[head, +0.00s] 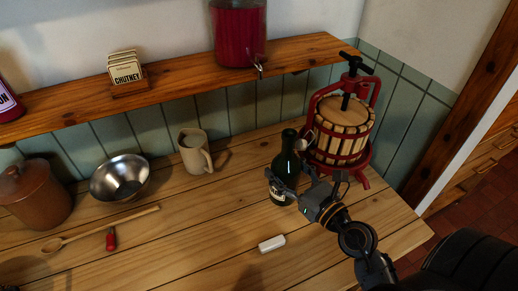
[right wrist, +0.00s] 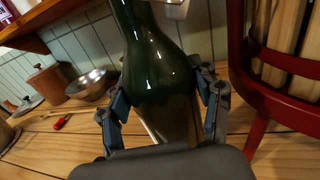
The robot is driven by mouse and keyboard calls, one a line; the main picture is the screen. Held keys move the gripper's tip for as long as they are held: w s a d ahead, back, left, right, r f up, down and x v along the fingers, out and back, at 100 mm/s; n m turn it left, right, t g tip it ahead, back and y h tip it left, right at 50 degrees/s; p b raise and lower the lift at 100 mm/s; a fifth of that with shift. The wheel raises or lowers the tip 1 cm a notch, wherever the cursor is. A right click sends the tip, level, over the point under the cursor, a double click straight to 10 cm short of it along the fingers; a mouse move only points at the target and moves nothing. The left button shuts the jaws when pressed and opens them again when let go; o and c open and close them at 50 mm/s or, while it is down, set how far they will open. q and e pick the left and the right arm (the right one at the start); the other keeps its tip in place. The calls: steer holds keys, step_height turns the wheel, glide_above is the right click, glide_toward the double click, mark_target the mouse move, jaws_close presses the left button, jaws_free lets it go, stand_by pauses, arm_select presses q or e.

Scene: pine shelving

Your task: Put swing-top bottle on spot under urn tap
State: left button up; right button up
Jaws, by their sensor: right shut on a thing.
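A dark green swing-top bottle (head: 287,160) stands upright on the wooden table, left of the fruit press. My right gripper (head: 285,190) is shut around its lower body; in the right wrist view the bottle (right wrist: 160,75) sits between both fingers (right wrist: 165,100). I cannot tell whether its base touches the table. The urn (head: 239,32), a glass vessel of red liquid, stands on the shelf, its tap (head: 258,70) at the shelf's front edge. No marked spot under the tap can be made out. My left gripper is not in view.
The red-framed fruit press (head: 342,130) stands close right of the bottle. A beige mug (head: 194,152), metal bowl (head: 120,178) and brown crock (head: 36,194) stand to the left. A white block (head: 272,244) lies in front. The shelf (head: 180,88) overhangs the back.

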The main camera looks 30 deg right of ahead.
steer(key=w+p, duration=0.2)
steer(key=w, duration=1.2)
arm_select(q)
steer(key=b, duration=0.1)
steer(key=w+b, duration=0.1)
steer(key=b, duration=0.1)
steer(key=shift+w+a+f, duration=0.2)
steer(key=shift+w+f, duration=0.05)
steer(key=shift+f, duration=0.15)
arm_select(e)
step_height(320, 180, down, 7)
steer(key=shift+w+d, duration=0.4)
steer(key=shift+d, duration=0.05)
arm_select(q)
steer(key=shift+b, duration=0.3)
arm_select(e)
steer(key=shift+f, duration=0.2)
steer(key=o, duration=1.8)
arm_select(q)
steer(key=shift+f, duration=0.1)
